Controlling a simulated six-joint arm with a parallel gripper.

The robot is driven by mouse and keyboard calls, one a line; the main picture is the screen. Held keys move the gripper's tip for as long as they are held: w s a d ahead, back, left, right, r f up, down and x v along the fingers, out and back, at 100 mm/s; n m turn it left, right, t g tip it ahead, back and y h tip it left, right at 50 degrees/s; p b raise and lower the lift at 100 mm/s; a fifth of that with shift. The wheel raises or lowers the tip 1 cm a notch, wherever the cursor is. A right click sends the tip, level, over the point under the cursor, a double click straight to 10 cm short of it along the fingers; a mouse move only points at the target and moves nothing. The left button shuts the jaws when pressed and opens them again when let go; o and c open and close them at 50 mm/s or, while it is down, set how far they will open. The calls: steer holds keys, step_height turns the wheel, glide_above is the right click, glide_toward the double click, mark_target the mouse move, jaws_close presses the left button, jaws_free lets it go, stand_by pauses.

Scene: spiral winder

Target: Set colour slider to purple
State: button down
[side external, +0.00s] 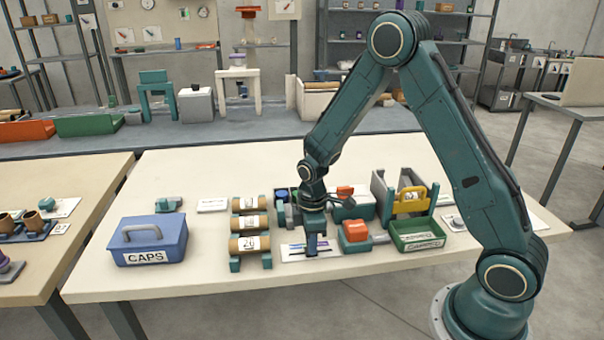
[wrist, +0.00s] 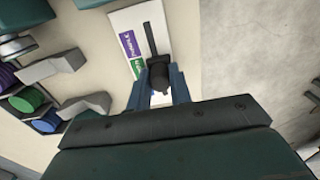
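The colour slider is a white panel (wrist: 125,22) with a dark slot and a black knob (wrist: 158,76). A purple label (wrist: 130,45) and a green label (wrist: 137,68) run along the left side of the slot. The knob is at the lower visible part of the slot, just below and right of the green label. My gripper (wrist: 159,72) has one blue finger on each side of the knob, very close to it; whether they press on it is unclear. The panel's lower part is hidden by my gripper. In the side view my gripper (side external: 314,250) points down over the panel (side external: 294,251).
A rack of cardboard rolls (side external: 250,243) stands left of the panel, with a blue CAPS box (side external: 150,243) beyond it. An orange-topped block (side external: 355,231) is close on the right, then a green tray (side external: 417,234). Several coloured caps (wrist: 28,98) lie at left in the wrist view.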

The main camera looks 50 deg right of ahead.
steer(key=shift+s+d, duration=1.45)
steer(key=c, duration=1.3)
jaws_free()
steer(key=shift+o, duration=0.2)
steer(key=shift+r, duration=0.1)
steer(key=shift+r, duration=0.45)
step_height(320, 180, up, 13)
